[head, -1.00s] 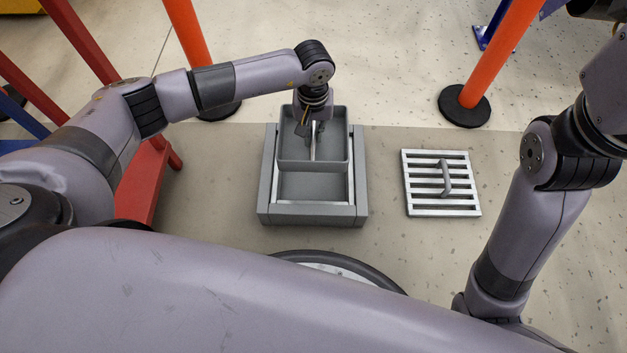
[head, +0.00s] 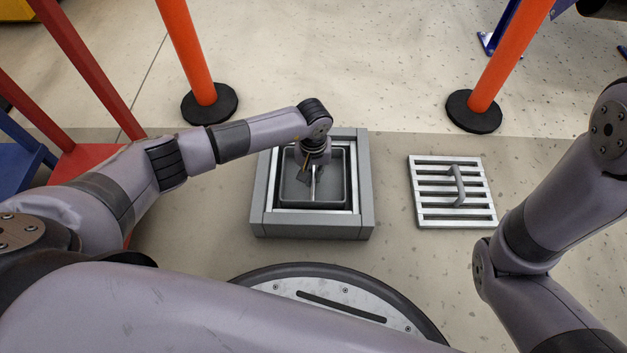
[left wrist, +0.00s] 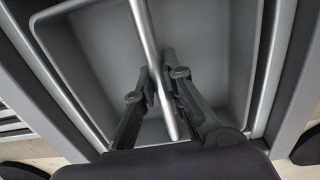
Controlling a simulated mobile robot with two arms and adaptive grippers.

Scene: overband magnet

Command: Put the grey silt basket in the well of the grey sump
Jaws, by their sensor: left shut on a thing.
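The grey sump (head: 312,228) is a square frame on the floor in front of me. The grey silt basket (head: 335,188), an open box with a bar handle, is within the sump's opening, roughly centred in the head view. In the left wrist view the basket (left wrist: 95,45) shows inside the sump's rim (left wrist: 290,70). My left gripper (head: 313,182) is shut on the basket's bar handle; its fingers (left wrist: 158,88) are on either side of the bar. How deep the basket sits is hard to tell. My right gripper is out of view.
A slotted grating (head: 452,192) with a handle lies on the floor right of the sump. Orange posts on black bases (head: 209,103) (head: 474,112) stand behind. A red and blue structure (head: 85,160) is at left, near my left arm.

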